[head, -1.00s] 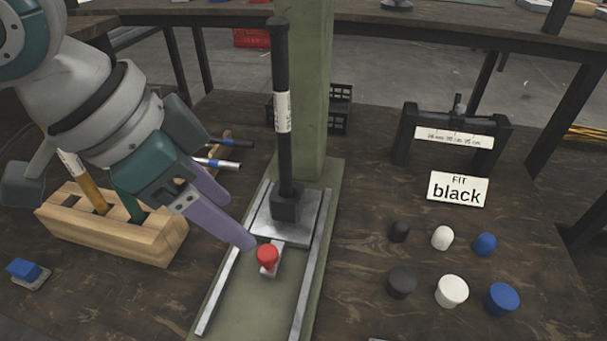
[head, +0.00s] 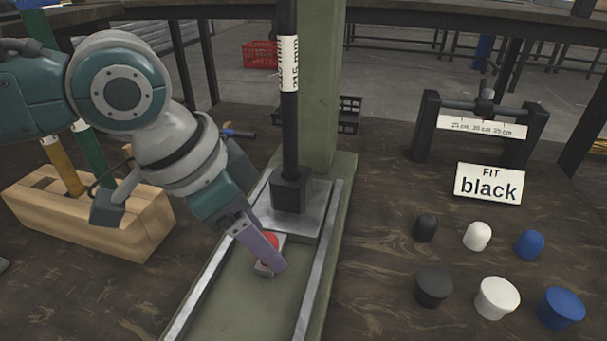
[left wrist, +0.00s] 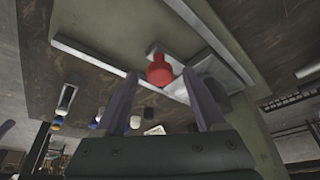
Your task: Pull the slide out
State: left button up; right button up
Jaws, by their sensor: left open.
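The slide is a grey metal plate (head: 312,222) lying between two rails on the green press base (head: 245,305). A red knob (head: 270,241) stands on a small tab at its front edge. My left gripper (head: 274,262) is at the knob, and its purple finger covers part of it in the head view. In the left wrist view my open fingers (left wrist: 160,75) have the red knob (left wrist: 160,71) in the gap at their tips. Contact with the knob cannot be told. My right gripper is not in view.
A black post (head: 289,135) rises above the slide, before the green column (head: 322,80). A wooden block (head: 130,228) with tools stands left. Black, white and blue caps, a "FIT black" sign (head: 488,184) and a gauge stand (head: 425,130) are right. The base's front is clear.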

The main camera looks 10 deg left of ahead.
pick_arm(q)
jog(key=shift+f, duration=0.1)
grip_shut()
dwell(0.6)
dwell(0.8)
